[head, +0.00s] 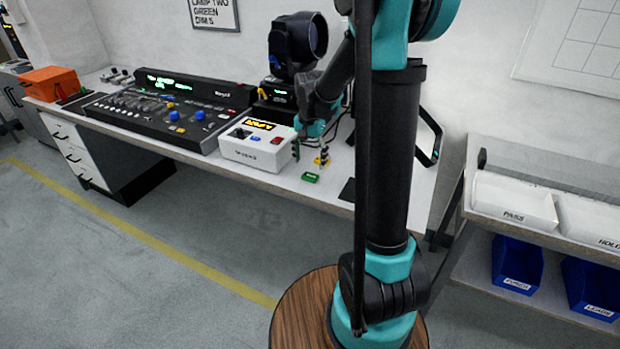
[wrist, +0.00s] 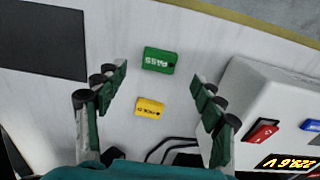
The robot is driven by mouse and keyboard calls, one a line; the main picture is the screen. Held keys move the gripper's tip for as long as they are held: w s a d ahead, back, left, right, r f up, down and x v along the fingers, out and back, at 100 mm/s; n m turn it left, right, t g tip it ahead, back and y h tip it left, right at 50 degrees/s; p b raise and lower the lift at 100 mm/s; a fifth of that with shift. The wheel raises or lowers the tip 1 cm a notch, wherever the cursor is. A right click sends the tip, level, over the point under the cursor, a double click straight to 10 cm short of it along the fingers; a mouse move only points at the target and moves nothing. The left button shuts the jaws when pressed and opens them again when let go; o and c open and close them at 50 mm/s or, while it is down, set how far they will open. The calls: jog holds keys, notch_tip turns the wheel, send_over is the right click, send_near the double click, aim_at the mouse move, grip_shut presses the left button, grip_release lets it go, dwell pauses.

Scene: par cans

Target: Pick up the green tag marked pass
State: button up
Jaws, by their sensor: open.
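The green tag (wrist: 159,60), marked PASS, lies flat on the white bench top. In the wrist view it is beyond my fingertips and roughly centred between them. In the head view the green tag (head: 310,177) lies near the bench's front edge, right of the white meter box. My gripper (wrist: 162,84) is open and empty, with its fingers spread to either side of the tags. A yellow tag (wrist: 149,107) marked HOLD lies just nearer than the green one. In the head view my gripper (head: 311,154) hangs above the bench, partly over the yellow tag.
The white meter box (head: 257,146) stands close left of the tags, its red and blue buttons showing in the wrist view. A dark flat pad (head: 347,190) lies to the right. A lighting console (head: 170,108) and a lamp (head: 297,45) stand further left and behind. A tray marked PASS (head: 513,200) sits on the right shelf.

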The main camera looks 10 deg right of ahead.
aim_at(310, 175)
jog(key=shift+w+d+f, duration=0.1)
jog(key=shift+f, duration=2.7)
jog(key=shift+c, duration=0.5)
jog(key=c, duration=0.9)
